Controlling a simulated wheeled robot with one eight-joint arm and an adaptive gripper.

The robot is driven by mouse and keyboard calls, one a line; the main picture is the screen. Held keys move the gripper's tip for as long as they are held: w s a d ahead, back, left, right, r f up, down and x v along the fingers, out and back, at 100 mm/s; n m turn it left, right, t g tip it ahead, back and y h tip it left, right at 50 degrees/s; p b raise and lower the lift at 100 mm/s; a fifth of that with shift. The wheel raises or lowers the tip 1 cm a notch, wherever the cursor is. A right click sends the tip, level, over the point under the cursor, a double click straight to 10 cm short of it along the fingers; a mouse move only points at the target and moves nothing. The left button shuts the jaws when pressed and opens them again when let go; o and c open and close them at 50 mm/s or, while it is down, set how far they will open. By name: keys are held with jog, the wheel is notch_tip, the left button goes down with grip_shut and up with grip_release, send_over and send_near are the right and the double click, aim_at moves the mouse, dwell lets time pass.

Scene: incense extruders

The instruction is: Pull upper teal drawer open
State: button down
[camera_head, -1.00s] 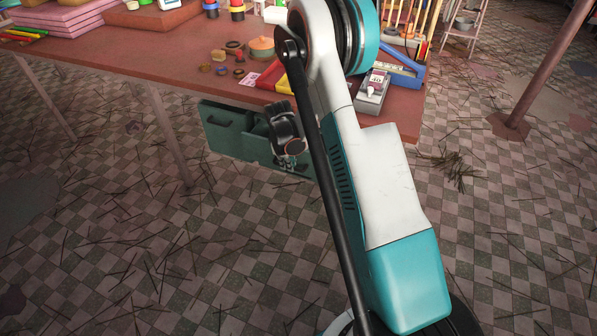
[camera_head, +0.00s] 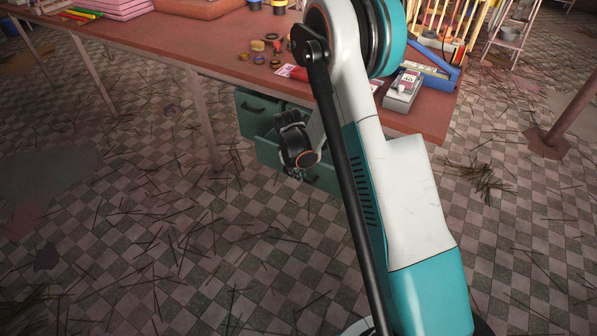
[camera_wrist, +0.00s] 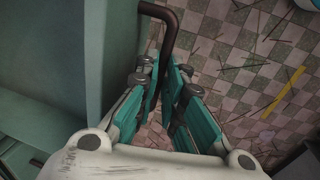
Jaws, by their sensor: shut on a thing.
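Teal drawers (camera_head: 257,112) hang under the red-brown table's near edge. One teal front with a dark handle shows at the left; another teal front (camera_head: 268,155) stands lower and nearer, partly behind my gripper. I cannot tell from the head view how far each is out. My gripper (camera_head: 297,172) is at this nearer front. In the wrist view, my gripper's teal fingers (camera_wrist: 162,90) are close together at a dark bent handle (camera_wrist: 167,38), shut on it. The handle sticks out from a flat teal panel (camera_wrist: 112,50) on the left. The exact finger contact is partly hidden.
The table (camera_head: 215,55) carries small jars, a grey device (camera_head: 403,90) and a blue rack (camera_head: 435,72) near its right end. A table leg (camera_head: 203,120) stands left of the drawers. The checkered floor in front is open, with scattered thin sticks.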

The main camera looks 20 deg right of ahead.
jog(key=c, duration=1.7)
grip_release()
jog(key=shift+r, duration=0.1)
jog(key=r, duration=0.3)
jog(key=s+a+r, duration=0.1)
jog(key=r, duration=0.7)
jog(key=shift+s+a+r, duration=0.2)
jog(key=shift+a+r, duration=0.05)
jog(key=shift+a, duration=0.1)
jog(key=shift+r, duration=0.1)
